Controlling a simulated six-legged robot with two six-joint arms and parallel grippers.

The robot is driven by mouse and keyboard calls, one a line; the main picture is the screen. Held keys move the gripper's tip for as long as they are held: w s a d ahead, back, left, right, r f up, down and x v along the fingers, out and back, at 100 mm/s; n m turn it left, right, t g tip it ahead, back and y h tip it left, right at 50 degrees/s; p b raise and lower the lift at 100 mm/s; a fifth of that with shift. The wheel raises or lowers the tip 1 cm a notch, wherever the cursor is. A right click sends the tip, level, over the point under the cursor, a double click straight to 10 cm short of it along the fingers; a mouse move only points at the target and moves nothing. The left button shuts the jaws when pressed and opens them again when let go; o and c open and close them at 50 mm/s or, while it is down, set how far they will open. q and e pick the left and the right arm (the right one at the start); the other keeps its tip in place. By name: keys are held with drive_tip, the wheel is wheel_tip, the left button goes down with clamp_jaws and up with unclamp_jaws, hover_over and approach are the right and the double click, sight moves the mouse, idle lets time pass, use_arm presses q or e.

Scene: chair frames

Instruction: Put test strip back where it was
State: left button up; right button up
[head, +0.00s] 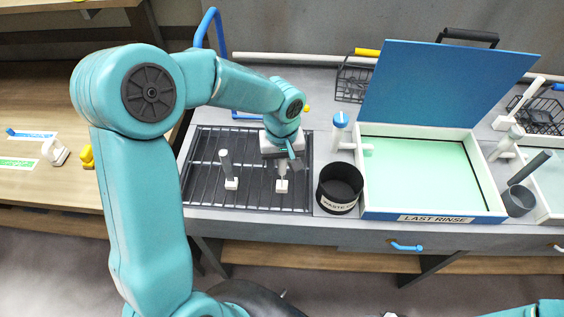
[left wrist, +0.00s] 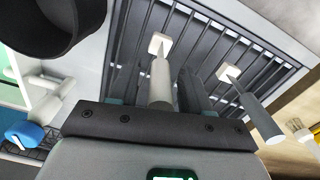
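Two upright grey-handled pieces with white square feet stand on the dark slatted rack (head: 205,190). The left piece (head: 228,165) stands free; it also shows in the left wrist view (left wrist: 260,115). My left gripper (head: 284,163) is over the right piece (head: 282,186), pointing down. In the left wrist view, this piece (left wrist: 160,75) is between my gripper's fingers, which look apart with gaps on both sides. Its white foot appears to be on the rack. I cannot tell for certain which piece is the test strip. My right gripper is out of view.
A black waste cup (head: 338,190) stands right of the rack. Beside it is the open "LAST RINSE" tray (head: 430,218) with a raised blue lid (head: 440,85). A wooden table (head: 45,100) at left holds labels, a white piece (head: 56,152) and a yellow one (head: 87,156).

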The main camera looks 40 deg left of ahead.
use_arm(q)
drive_tip(key=shift+r, duration=0.5)
wheel_tip(320, 180, up, 11)
drive_tip(key=shift+w+f, duration=0.1)
drive_tip(key=shift+r, duration=0.3)
drive_tip(key=shift+f, duration=0.1)
drive_tip(key=shift+s, duration=0.2)
